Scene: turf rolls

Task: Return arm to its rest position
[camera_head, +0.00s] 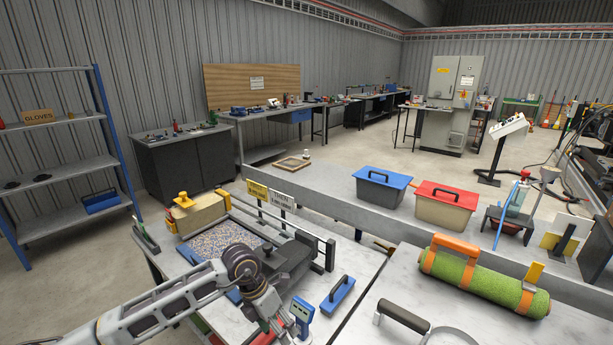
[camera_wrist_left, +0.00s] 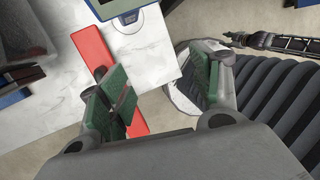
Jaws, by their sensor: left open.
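My left arm (camera_head: 165,300) comes in from the lower left in the head view and reaches over the near table. My left gripper (camera_head: 266,322) points down near the table's front edge, beside a blue and white device (camera_head: 301,315). In the left wrist view the gripper (camera_wrist_left: 165,92) is open, its green-padded fingers apart with nothing between them. Beneath it show a red bar (camera_wrist_left: 98,55), the white tabletop (camera_wrist_left: 150,55) and floor. My right gripper is not recognisable in either view.
A green turf roll (camera_head: 485,283) with orange straps lies on the right table. A blue-handled block (camera_head: 338,294), a speckled tray (camera_head: 222,240) and a black-handled tool (camera_head: 403,316) lie near the arm. Blue-lidded (camera_head: 382,186) and red-lidded (camera_head: 445,204) boxes stand behind.

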